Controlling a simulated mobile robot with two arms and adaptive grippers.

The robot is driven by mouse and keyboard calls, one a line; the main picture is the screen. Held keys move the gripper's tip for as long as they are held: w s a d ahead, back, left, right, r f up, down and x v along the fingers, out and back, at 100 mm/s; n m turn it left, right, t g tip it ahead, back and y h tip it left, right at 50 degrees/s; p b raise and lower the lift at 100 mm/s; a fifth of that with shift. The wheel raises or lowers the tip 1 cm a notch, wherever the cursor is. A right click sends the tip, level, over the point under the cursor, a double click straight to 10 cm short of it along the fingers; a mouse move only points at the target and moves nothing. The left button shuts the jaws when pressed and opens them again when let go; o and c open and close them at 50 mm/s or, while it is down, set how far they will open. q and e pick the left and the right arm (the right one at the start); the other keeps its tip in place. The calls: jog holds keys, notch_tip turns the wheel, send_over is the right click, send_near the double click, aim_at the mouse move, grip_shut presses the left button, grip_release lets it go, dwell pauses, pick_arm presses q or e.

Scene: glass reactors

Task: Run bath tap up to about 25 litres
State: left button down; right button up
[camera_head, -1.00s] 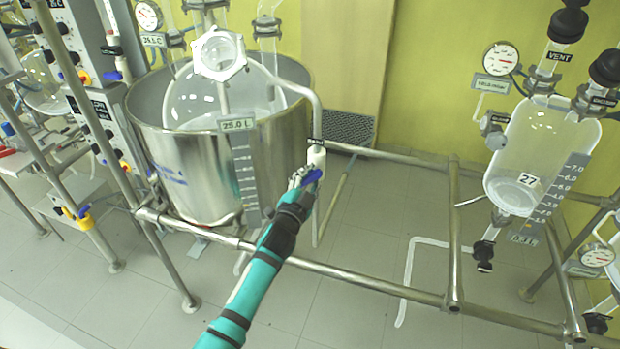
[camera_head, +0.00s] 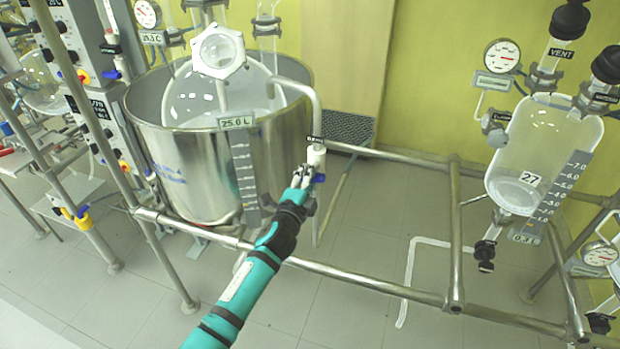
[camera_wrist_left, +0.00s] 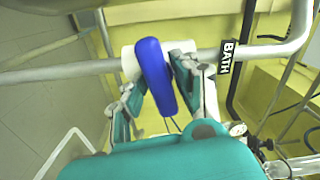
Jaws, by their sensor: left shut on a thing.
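The bath tap is a white valve (camera_head: 316,157) on the down pipe at the right of the steel bath (camera_head: 200,165). Its blue handle (camera_head: 319,179) also shows in the left wrist view (camera_wrist_left: 156,76), lying crosswise to the pipe. A black BATH label (camera_wrist_left: 226,57) sits beside it on the pipe. My left gripper (camera_head: 303,178) is at the tap, its fingers (camera_wrist_left: 160,85) on both sides of the blue handle and shut on it. The bath readout (camera_head: 236,122) shows 25.0 L. The right gripper is not in view.
A glass reactor vessel (camera_head: 225,95) sits inside the bath. Steel frame rails (camera_head: 370,280) run below and right of my arm. A glass vessel (camera_head: 545,150) with a gauge (camera_head: 501,56) hangs at the right. Grey floor shows between the rails.

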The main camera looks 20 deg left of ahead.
pick_arm(q)
jog(key=shift+m, duration=1.1)
jog(key=c, duration=1.2)
grip_release()
jog(key=shift+o, duration=0.2)
jog(key=s, duration=1.2)
jog(key=shift+a, duration=0.15)
jog(key=shift+f, duration=0.15)
